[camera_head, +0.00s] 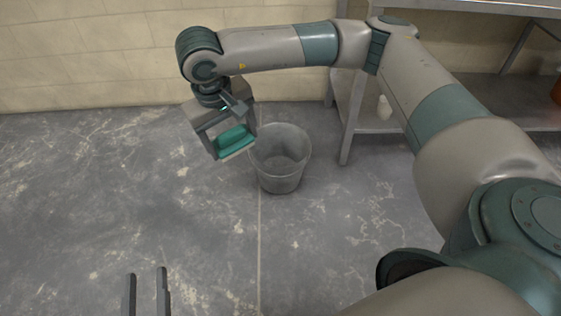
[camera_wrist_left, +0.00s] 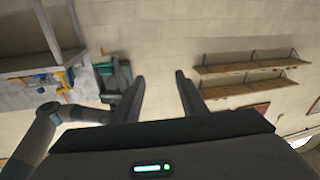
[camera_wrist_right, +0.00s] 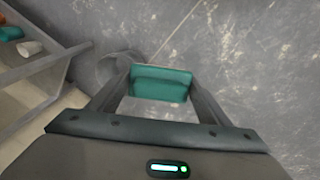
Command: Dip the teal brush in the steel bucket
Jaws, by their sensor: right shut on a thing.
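The teal brush (camera_head: 236,141) is held between the fingers of my right gripper (camera_head: 233,146), left of the steel bucket and apparently above the floor. The right wrist view shows the brush's teal block (camera_wrist_right: 161,84) between the two fingers. The steel bucket (camera_head: 280,175) stands upright on the floor, its open top facing up. In the right wrist view the bucket (camera_wrist_right: 115,62) is blurred and partly hidden behind a finger. My left gripper (camera_head: 146,275) is open and empty at the bottom of the head view; its spread fingers (camera_wrist_left: 159,80) show in the left wrist view.
A metal shelf unit (camera_head: 349,120) stands right of the bucket, with a small white item (camera_head: 384,108) on its lower level. A pale wall (camera_head: 90,55) closes the back. The grey floor (camera_head: 110,190) is clear to the left and in front.

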